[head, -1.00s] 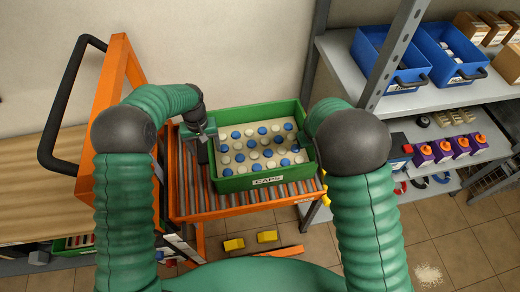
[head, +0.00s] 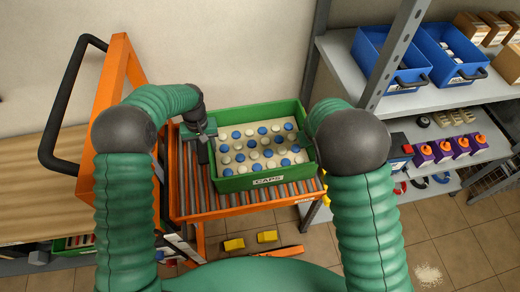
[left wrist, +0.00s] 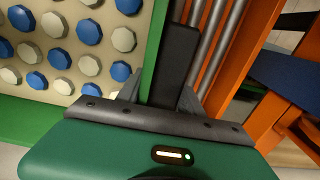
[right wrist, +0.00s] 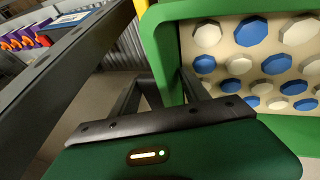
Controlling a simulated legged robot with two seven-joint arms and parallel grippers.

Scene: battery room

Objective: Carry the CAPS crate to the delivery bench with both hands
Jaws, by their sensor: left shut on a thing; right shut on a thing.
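The green CAPS crate (head: 230,184) holds rows of blue and cream caps and sits level over the roller top of an orange cart (head: 200,212). I cannot tell whether it touches the rollers. My left gripper (head: 204,148) is shut on its left side, at a dark handle-like part (left wrist: 175,62) in the left wrist view. My right gripper (right wrist: 157,90) is shut on the crate's right side; in the head view my right arm mostly hides it. A wooden bench top (head: 40,165) lies at the left; no label shows whether it is the delivery bench.
The cart's orange frame with a black push handle (head: 60,160) stands between crate and bench. A grey shelf rack (head: 465,97) at the right holds blue bins (head: 402,75) and purple-orange items. Yellow blocks (head: 267,237) show below the cart.

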